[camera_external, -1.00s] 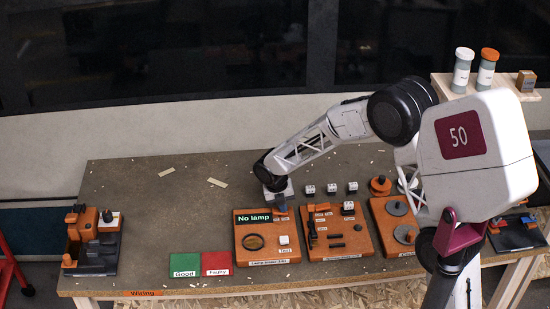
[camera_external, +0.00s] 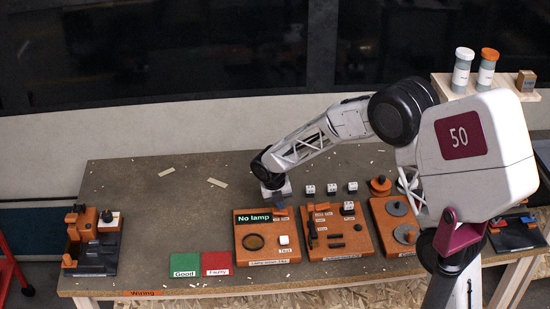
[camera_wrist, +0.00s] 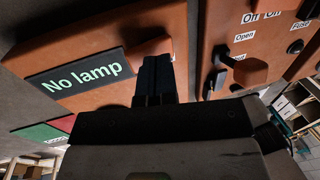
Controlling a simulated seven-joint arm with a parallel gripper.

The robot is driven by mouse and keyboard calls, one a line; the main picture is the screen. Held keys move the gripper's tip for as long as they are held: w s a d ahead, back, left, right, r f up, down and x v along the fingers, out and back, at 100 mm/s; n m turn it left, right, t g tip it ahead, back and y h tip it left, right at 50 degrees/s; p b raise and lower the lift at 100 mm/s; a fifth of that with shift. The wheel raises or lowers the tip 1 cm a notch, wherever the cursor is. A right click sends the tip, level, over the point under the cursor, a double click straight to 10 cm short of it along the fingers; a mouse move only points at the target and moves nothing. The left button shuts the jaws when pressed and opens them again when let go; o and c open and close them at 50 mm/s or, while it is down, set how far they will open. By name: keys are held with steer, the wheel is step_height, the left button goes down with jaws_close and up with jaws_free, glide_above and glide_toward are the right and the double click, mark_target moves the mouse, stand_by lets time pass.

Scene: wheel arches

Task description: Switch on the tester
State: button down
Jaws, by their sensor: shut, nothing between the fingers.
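The tester is an orange board (camera_external: 263,262) on the workbench, with a dark display (camera_external: 254,218) reading "No lamp" in green letters. It has a round dark ring (camera_external: 254,242) and a white button (camera_external: 283,240) with a label below it. A small orange raised part (camera_external: 280,212) is at its upper right; the wrist view shows this part (camera_wrist: 148,48) beside the display (camera_wrist: 75,80). My gripper (camera_external: 280,206) is shut and empty, just above and behind that part. In the wrist view the closed fingertips (camera_wrist: 157,62) partly cover it; I cannot tell whether they touch.
A second orange board (camera_external: 340,245) with dark levers stands close on the right. Green "Good" (camera_external: 184,264) and red "Faulty" (camera_external: 217,262) pads lie to the left. Small white cubes (camera_external: 331,188) stand behind the boards. The bench's left middle is mostly clear.

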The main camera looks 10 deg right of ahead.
step_height(320, 180, up, 13)
steer(key=d, duration=0.2)
steer(key=shift+d, duration=0.35)
stand_by(0.4)
steer(key=s+d+r+m+y, duration=0.1)
steer(key=s+d+r+m, duration=0.3)
steer(key=d+m, duration=0.3)
steer(key=s+d+r+m, duration=0.3)
steer(key=s+d+m, duration=0.1)
steer(key=d, duration=0.6)
steer(key=s+d+r+m+y, duration=0.1)
steer(key=s+d+r+m, duration=0.3)
steer(key=d+m, duration=0.3)
steer(key=s+d+m+t, duration=0.1)
steer(key=s+d+m, duration=0.7)
steer(key=s, duration=0.3)
steer(key=s+d+f+m+t, duration=0.1)
steer(key=s+d+m, duration=0.7)
steer(key=s+m, duration=0.2)
steer(key=shift+s+d+t, duration=0.2)
steer(key=shift+s+t, duration=0.1)
steer(key=shift+s, duration=0.2)
